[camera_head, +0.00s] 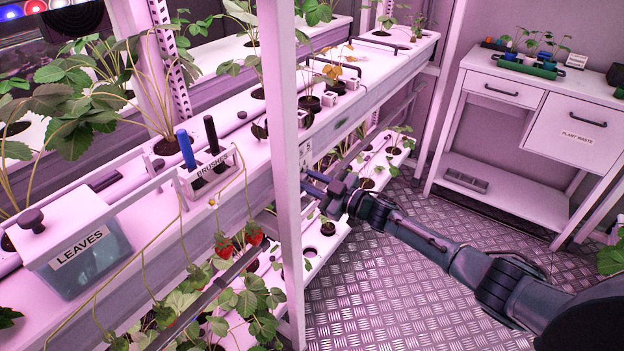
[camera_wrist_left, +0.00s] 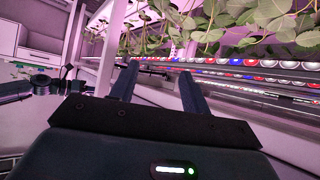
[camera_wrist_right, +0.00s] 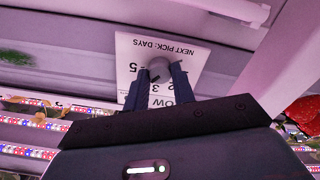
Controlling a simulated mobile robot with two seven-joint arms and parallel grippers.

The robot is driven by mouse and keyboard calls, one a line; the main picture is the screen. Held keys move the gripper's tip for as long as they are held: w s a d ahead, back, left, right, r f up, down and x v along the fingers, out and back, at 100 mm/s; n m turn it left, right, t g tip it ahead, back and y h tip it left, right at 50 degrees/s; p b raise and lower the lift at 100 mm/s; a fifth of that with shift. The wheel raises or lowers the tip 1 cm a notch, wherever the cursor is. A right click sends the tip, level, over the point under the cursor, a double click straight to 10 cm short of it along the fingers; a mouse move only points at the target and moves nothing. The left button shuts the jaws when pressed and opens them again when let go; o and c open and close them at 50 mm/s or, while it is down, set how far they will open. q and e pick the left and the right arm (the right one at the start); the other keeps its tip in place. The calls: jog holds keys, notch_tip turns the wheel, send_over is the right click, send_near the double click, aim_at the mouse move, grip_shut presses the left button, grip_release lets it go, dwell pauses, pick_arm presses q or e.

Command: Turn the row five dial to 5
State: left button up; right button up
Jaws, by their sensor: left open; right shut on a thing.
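In the right wrist view, a grey round dial (camera_wrist_right: 157,66) sits on a white card (camera_wrist_right: 193,48) on the rack's side. The card appears upside down and reads "NEXT PICK: DAYS"; a 5 and a 3 show, and "ROW" is partly covered by my finger. My right gripper (camera_wrist_right: 160,80) is shut on the dial, a finger on each side. The dial's pointer setting is hard to read. In the head view my right gripper (camera_head: 316,186) reaches the rack beside the white post. My left gripper (camera_wrist_left: 158,72) is open and empty in the left wrist view.
A white rack post (camera_head: 287,150) stands just left of my right gripper. A leaves box (camera_head: 85,255) and a brushes holder (camera_head: 208,172) stand on the near shelf, with strawberries (camera_head: 224,246) hanging below. A white bench (camera_head: 535,95) stands at the right; the floor between is clear.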

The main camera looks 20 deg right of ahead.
jog(key=m, duration=0.4)
jog(key=shift+r+m+p, duration=0.1)
jog(key=shift+m+p, duration=0.2)
jog(key=shift+p, duration=0.05)
jog(key=shift+m, duration=1.9)
jog(key=o, duration=1)
jog(key=v, duration=1.3)
